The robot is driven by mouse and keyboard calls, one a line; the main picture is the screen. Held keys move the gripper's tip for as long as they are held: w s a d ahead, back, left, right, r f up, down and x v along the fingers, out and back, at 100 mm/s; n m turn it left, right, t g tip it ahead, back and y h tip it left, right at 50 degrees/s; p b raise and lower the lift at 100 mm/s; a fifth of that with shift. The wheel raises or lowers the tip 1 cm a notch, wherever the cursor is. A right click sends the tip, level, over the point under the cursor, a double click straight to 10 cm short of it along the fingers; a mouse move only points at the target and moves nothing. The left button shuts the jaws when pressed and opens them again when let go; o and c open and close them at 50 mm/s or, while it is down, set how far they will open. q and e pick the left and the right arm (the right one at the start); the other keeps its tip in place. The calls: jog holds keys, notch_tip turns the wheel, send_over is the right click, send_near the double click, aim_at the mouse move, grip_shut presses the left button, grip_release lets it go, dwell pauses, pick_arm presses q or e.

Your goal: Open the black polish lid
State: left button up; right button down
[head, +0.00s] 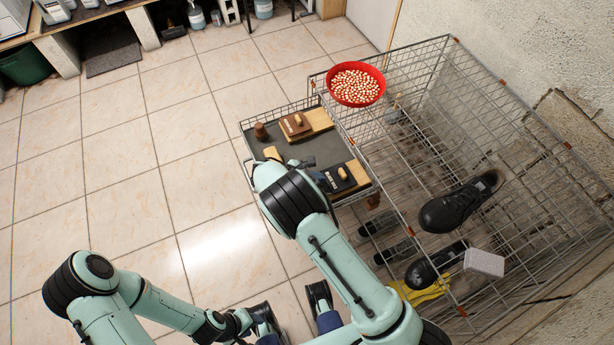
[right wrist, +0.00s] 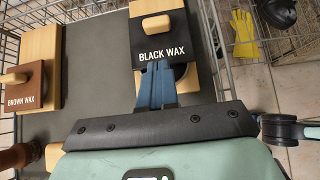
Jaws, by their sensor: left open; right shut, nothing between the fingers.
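The black lid (right wrist: 162,44) reads BLACK WAX and has a wooden knob (right wrist: 156,24). It lies on a wooden block, with a dark rounded edge (right wrist: 180,72) showing just below it. In the head view the lid (head: 339,178) is at the tray's near right. My right gripper (right wrist: 157,82) is shut and empty, its blue fingertips over the lid's lower edge beside the lettering. I cannot tell whether they touch. In the head view my right arm mostly hides this gripper. My left gripper (head: 262,320) is open, low in the head view and away from the tray.
A block with a brown lid (right wrist: 25,84) reading BROWN WAX stands left on the dark tray (right wrist: 88,75). A brown round-topped object (head: 261,131) stands at the tray's left. The wire rack holds a red bowl (head: 357,84) and a black shoe (head: 457,205). Yellow gloves (right wrist: 244,33) lie beyond.

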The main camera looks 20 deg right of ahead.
aim_at(342, 172)
jog(key=d, duration=0.1)
jog(key=d+f, duration=0.1)
jog(key=d, duration=0.2)
jog(key=shift+w+d+f, duration=0.1)
jog(key=shift+d+f, duration=0.05)
jog(key=shift+f, duration=0.15)
pick_arm(q)
jog(key=shift+w+f, duration=0.1)
pick_arm(e)
jog(key=shift+w+d, duration=0.1)
jog(key=shift+d, duration=0.65)
